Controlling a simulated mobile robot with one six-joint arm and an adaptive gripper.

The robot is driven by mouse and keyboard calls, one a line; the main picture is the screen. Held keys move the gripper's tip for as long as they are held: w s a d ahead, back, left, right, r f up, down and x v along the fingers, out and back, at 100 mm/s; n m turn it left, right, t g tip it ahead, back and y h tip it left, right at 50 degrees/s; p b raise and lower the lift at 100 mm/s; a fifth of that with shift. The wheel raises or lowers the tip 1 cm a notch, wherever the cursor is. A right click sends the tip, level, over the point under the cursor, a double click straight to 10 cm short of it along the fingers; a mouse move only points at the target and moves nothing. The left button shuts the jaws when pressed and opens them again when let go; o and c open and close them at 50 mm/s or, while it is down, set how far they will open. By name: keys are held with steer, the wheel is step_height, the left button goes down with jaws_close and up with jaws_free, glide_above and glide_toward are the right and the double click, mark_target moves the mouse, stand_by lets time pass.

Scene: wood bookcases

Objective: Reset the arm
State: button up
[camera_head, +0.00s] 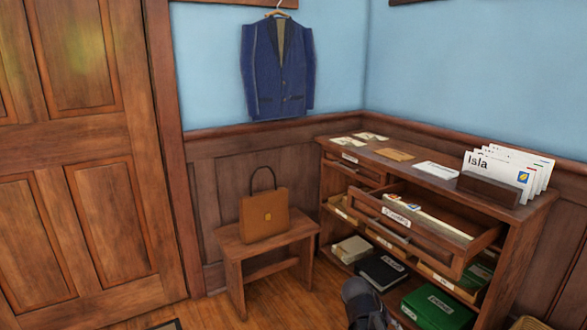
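A dark grey part of my arm (364,304) rises from the bottom edge, right of the middle, in front of the bookcase's lower shelves. It looks like a rounded arm link. No gripper fingers show, so I cannot see whether the gripper is open or shut. The rest of the arm is out of the picture.
The wooden cabinet (537,222) has an upper drawer (430,248) pulled out, holding envelopes. Letters stand in a holder (489,188) on top. A brown bag (264,216) sits on a bench (236,250). A blue jacket (279,75) hangs behind. Floor (205,312) shows at lower left.

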steer(key=s+a+f+y, duration=0.3)
steer(key=a+y, duration=0.4)
steer(key=a, duration=0.2)
step_height(320, 180, up, 38)
steer(key=p, duration=3.8)
steer(key=shift+d+r+p, duration=0.15)
steer(key=shift+d+p, duration=0.1)
steer(key=shift+p, duration=0.05)
stand_by(0.3)
